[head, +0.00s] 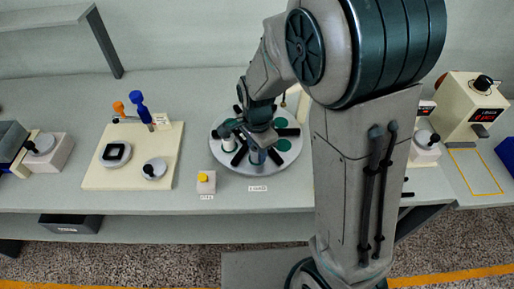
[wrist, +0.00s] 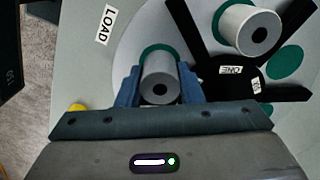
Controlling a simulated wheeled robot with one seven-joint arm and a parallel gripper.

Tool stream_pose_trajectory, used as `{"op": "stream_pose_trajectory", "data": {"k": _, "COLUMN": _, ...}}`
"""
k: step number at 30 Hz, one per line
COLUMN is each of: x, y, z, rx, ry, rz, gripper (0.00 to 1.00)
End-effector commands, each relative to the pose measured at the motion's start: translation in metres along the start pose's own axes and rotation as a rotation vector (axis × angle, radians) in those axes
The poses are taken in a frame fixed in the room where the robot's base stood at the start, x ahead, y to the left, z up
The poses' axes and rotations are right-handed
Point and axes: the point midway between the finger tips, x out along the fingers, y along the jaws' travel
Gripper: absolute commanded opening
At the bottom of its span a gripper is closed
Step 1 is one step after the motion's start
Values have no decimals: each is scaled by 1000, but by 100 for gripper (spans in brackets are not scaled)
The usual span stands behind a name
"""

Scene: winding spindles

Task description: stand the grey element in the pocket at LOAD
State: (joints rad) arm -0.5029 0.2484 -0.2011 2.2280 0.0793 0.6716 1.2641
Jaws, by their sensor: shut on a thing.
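My gripper (wrist: 160,92) has blue fingers, shut on the grey element (wrist: 160,75), a cylinder with a dark hole in its end. In the wrist view the element is over a green pocket (wrist: 149,50) of the round turntable, on the side by the LOAD label (wrist: 105,25). I cannot tell whether its foot touches the pocket floor.
A paler cylinder (wrist: 245,28) stands in a neighbouring green pocket. Black bars (wrist: 187,32) divide the pockets. A box with a yellow button (head: 203,178) stands front left of the turntable. A cream board (head: 98,176) with fixtures lies further left.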

Motion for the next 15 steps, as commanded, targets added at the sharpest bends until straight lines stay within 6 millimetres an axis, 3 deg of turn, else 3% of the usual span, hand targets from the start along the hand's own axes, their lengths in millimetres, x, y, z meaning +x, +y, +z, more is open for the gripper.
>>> {"op": "stream_pose_trajectory", "data": {"k": 5, "x": 4, "y": 0, "z": 0, "rx": 0, "ry": 0, "rz": 0, "gripper": 10}}
{"op": "stream_pose_trajectory", "data": {"k": 6, "x": 4, "y": 0, "z": 0, "rx": -1, "ry": 0, "rz": 0, "gripper": 36}}
{"op": "stream_pose_trajectory", "data": {"k": 7, "x": 3, "y": 0, "z": 0, "rx": -1, "ry": 0, "rz": 0, "gripper": 42}}
{"op": "stream_pose_trajectory", "data": {"k": 15, "x": 2, "y": 0, "z": 0, "rx": -1, "ry": 0, "rz": 0, "gripper": 42}}
